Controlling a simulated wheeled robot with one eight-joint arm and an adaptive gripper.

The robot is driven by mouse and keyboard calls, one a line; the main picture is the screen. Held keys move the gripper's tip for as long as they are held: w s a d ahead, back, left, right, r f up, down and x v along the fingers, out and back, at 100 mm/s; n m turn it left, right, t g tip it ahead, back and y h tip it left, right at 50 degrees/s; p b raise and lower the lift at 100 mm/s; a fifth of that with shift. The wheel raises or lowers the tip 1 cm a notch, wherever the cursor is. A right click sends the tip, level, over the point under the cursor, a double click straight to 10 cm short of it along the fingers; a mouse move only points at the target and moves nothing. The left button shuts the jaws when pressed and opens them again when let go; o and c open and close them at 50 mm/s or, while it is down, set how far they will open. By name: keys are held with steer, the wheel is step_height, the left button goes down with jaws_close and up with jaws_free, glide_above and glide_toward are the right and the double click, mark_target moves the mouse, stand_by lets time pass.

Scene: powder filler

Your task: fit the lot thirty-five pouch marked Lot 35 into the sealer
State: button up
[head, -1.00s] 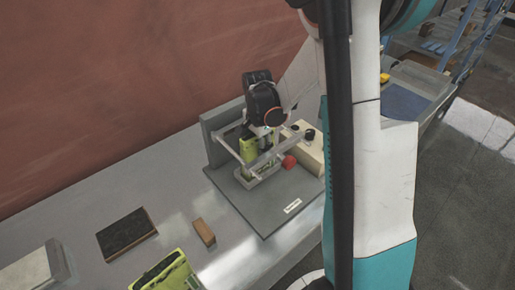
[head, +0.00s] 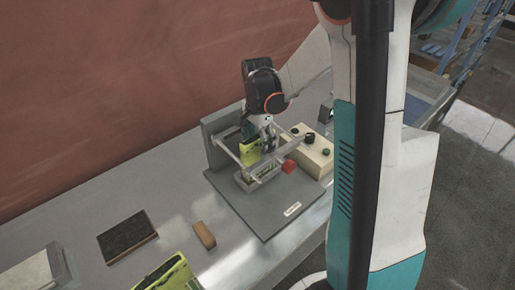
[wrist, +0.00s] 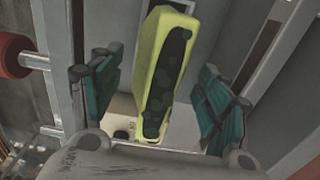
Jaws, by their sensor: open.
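A yellow-green pouch (head: 250,153) with a dark window stands in the grey sealer (head: 222,180), between its bars and above a small slotted holder (head: 266,173). Its lower end is partly hidden by the front bar, so I cannot tell how deep it sits. No lot mark is legible. My gripper (head: 258,138) is open at the pouch's upper part. In the wrist view, the pouch (wrist: 165,75) lies between my two teal finger pads (wrist: 160,100), with a visible gap on each side. It looks slightly tilted there.
Another yellow-green pouch (head: 172,274) is at the near edge. A brown block (head: 204,235) and dark pad (head: 127,237) lie on the grey table (head: 105,205).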

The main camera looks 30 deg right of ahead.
step_height(320, 180, up, 7)
steer(key=shift+p, duration=0.4)
stand_by(0.4)
